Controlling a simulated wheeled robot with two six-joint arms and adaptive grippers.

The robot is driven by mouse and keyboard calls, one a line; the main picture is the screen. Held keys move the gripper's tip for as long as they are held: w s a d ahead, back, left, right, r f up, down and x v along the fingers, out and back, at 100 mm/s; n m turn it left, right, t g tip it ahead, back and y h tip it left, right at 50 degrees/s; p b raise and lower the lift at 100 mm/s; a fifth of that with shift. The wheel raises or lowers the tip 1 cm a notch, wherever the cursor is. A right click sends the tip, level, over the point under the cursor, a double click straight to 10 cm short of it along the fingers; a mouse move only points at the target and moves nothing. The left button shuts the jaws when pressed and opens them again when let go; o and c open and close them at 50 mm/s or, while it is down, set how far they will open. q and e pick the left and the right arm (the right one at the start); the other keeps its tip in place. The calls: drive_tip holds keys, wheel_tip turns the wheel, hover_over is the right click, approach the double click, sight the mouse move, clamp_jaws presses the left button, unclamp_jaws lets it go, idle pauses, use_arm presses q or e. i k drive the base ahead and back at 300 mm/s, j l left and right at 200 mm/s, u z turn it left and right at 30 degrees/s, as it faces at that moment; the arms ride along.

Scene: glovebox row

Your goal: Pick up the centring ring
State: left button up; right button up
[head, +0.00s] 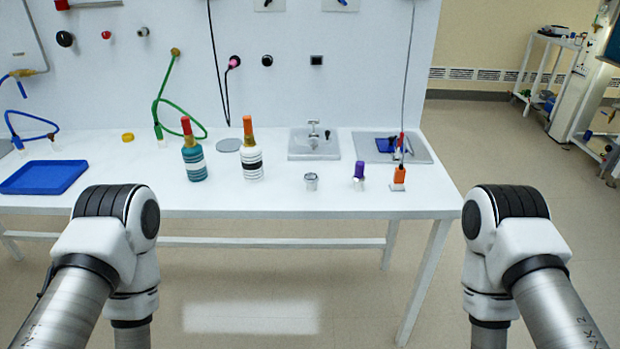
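I cannot pick out the centring ring with certainty. A small silver piece (311,181) stands near the front edge of the white bench (280,200); it is too small to tell whether it is a ring. A short yellow round piece (127,137) lies farther back on the left, and its shape is also unclear. Parts of both my arms show at the lower left and lower right, in front of the bench. Neither of my grippers is in view.
A blue tray (45,177) lies at the bench's left. A teal bottle (193,160) and a black-and-white bottle (252,158) stand mid-bench. A purple-topped piece (359,174) and an orange piece (399,177) stand right, near a small sink (314,145). Hoses hang from the back panel.

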sight(305, 177)
drive_tip(key=i, duration=1.1)
